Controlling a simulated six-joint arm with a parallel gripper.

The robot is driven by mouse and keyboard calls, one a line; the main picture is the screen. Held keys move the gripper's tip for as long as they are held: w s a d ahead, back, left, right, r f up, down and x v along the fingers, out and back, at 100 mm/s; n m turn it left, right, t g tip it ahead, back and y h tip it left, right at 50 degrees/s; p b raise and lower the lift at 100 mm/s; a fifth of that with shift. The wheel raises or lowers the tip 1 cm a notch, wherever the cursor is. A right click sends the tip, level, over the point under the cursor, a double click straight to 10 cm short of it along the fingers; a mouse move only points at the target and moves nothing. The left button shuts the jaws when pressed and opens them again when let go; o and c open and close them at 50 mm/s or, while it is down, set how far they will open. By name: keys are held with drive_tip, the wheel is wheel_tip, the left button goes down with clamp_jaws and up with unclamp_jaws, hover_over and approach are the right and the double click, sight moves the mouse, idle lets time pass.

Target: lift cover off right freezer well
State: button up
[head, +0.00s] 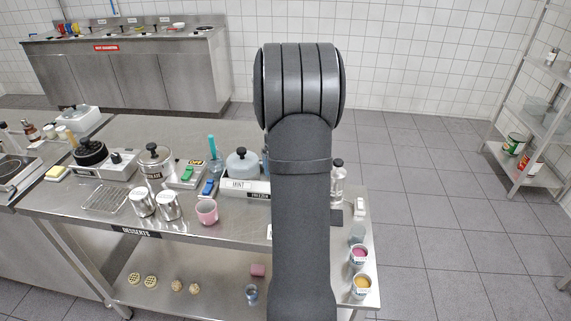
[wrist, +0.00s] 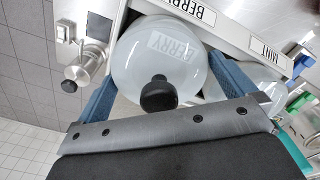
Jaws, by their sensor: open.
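In the wrist view a pale, translucent domed cover (wrist: 140,65) with a black knob (wrist: 158,95) sits on the freezer well beside the BERRY label. The word BERRY also shows on the dome. My gripper (wrist: 165,66) is open, with a blue finger on each side of the dome and the knob between them; I cannot tell whether they touch it. In the head view my arm hides this cover and most of my gripper. The other cover (head: 242,164), at the MINT well, is on to its left and shows partly in the wrist view (wrist: 262,98).
The freezer box (head: 240,186) stands on a steel table (head: 110,190). Floor is clear right of the table.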

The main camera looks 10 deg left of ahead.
drive_tip(key=shift+f, duration=0.1)
drive_tip(key=shift+c, duration=0.2)
drive_tip(key=c, duration=0.6)
